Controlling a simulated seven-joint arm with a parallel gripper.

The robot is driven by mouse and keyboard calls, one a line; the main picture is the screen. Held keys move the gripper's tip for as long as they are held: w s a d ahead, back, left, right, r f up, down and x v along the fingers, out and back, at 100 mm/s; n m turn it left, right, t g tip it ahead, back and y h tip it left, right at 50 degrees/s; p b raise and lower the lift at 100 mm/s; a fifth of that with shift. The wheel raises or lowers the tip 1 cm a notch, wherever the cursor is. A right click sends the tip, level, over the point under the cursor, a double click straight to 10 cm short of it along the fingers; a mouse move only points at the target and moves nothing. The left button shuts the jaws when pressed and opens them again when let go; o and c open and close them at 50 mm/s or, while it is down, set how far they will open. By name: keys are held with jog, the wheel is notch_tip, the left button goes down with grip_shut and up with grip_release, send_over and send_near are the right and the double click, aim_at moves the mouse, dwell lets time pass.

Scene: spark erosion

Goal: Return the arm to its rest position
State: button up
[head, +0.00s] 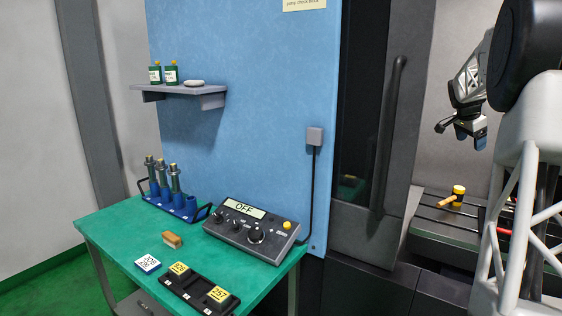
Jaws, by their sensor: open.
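My gripper (468,138) is at the upper right, high above the dark bench, pointing down with nothing between its fingers. It is apart from every object. My arm is raised and partly in front of the right side of the view.
A green table (113,231) holds a control box (252,232) reading OFF, a blue rack (190,209) with several cylinders, a brush (171,240) and a black tray (206,300) with yellow tags. A yellow-headed mallet (457,193) lies below my gripper. A shelf (185,91) hangs left.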

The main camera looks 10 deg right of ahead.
jog(key=s+a+n+t, duration=0.1)
jog(key=s+a+n, duration=0.3)
jog(key=a, duration=0.8)
jog(key=s+a+n+t+y, duration=0.15)
jog(key=s+a, duration=0.45)
jog(key=a, duration=0.6)
jog(key=s+a+n+t, duration=0.1)
jog(key=s+a+n, duration=0.35)
jog(key=a, duration=0.75)
jog(key=s+a+f+n+y, duration=0.1)
jog(key=s+a+f+n, duration=0.1)
jog(key=s+a+f, duration=0.3)
jog(key=s+a+f+n+g+y, duration=0.1)
jog(key=s+a+f+n, duration=0.2)
jog(key=s+a, duration=0.8)
jog(key=s+a+f+n+g+y, duration=0.1)
jog(key=s+a+f+n, duration=0.2)
jog(key=s+a+f, duration=0.4)
jog(key=s+a, duration=0.2)
jog(key=s, duration=0.3)
jog(key=shift+w, duration=0.1)
